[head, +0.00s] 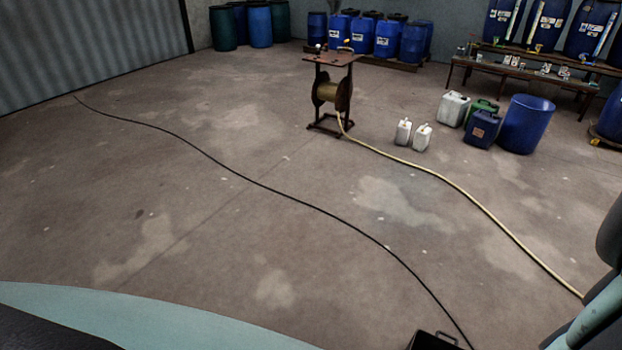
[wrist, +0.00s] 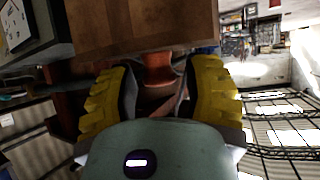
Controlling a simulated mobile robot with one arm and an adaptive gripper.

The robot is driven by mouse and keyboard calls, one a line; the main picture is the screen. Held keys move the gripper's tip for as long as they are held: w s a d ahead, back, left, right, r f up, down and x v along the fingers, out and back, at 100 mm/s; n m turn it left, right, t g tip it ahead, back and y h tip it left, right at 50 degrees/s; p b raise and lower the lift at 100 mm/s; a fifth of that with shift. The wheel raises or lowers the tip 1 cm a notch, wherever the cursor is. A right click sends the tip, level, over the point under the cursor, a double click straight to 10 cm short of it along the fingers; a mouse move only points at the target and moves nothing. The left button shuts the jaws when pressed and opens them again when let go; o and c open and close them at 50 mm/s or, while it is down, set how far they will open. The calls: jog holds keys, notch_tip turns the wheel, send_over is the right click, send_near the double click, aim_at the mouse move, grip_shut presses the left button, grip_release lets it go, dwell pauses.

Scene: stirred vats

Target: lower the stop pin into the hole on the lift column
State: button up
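In the wrist view, the yellow, black-lined fingers of my gripper (wrist: 158,76) stand apart at left and right. An orange-red, spool-shaped part (wrist: 158,66) shows in the gap between them. I cannot tell whether the fingers touch it or it lies beyond them, nor whether it is the stop pin. A thin grey cord or wire (wrist: 180,88) runs beside the right finger. I cannot make out a hole or clearly identify the lift column. The head view does not show my gripper, the pin or the column.
A brown panel (wrist: 140,25) lies close beyond the fingertips in the wrist view. In the head view, a black cable (head: 255,183) and a pale hose (head: 470,197) cross the floor. A hose-reel stand (head: 330,90), canisters (head: 453,108) and a blue tub (head: 525,125) stand farther back. Open floor lies left.

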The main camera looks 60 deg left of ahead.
jog(key=shift+o, duration=0.4)
jog(key=v, duration=1.2)
jog(key=shift+w, duration=0.1)
